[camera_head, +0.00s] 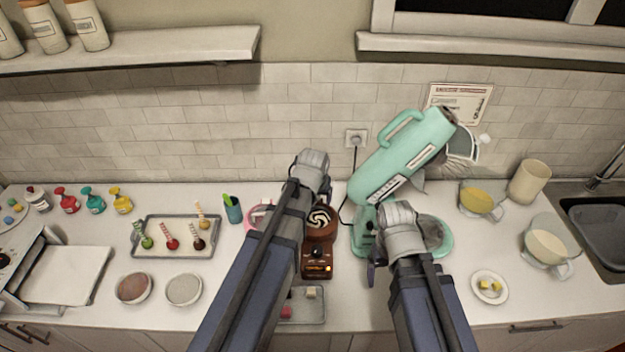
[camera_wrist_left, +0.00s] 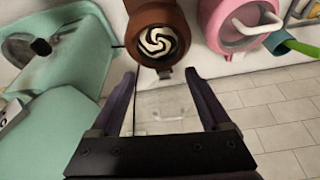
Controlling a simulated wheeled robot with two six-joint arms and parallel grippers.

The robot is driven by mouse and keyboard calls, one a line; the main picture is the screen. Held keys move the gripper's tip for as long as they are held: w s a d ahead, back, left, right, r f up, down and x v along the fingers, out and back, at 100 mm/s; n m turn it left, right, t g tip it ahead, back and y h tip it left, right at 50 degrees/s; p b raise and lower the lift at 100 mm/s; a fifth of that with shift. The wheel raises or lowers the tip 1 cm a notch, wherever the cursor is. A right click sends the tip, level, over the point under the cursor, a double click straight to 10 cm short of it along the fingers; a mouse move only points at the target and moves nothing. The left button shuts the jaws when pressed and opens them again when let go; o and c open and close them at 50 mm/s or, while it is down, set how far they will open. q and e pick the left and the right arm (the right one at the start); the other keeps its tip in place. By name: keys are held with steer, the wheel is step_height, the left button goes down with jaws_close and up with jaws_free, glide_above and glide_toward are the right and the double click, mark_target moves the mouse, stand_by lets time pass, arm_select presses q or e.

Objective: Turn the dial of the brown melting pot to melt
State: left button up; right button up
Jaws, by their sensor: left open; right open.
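The brown melting pot (camera_head: 308,233) stands on the counter in the head view, with a dark and white swirl (camera_head: 321,217) in its bowl. Its control box faces front, with a dark dial (camera_head: 318,254) above a small lit orange marking; I cannot read the dial's setting. In the left wrist view the pot (camera_wrist_left: 138,15) is at the top, and its dial is not seen. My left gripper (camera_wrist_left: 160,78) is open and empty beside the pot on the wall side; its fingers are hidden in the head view. My right gripper (camera_head: 373,274) is open, right of the control box, apart from it.
The mint mixer (camera_head: 400,160) stands close on the right. A pink pot (camera_head: 262,216) is partly hidden behind my left arm. A small tray (camera_head: 300,312) lies in front of the brown pot. A cake-pop tray (camera_head: 176,254) lies left; bowls stand right.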

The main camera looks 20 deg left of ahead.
arm_select(q)
steer(key=w+a+f+b, duration=0.2)
steer(key=w+f+b, duration=0.2)
steer(key=f+b, duration=0.25)
step_height(320, 180, up, 7)
steer(key=p, duration=0.6)
steer(key=shift+w+n+t, duration=0.2)
steer(key=shift+n+t, duration=0.1)
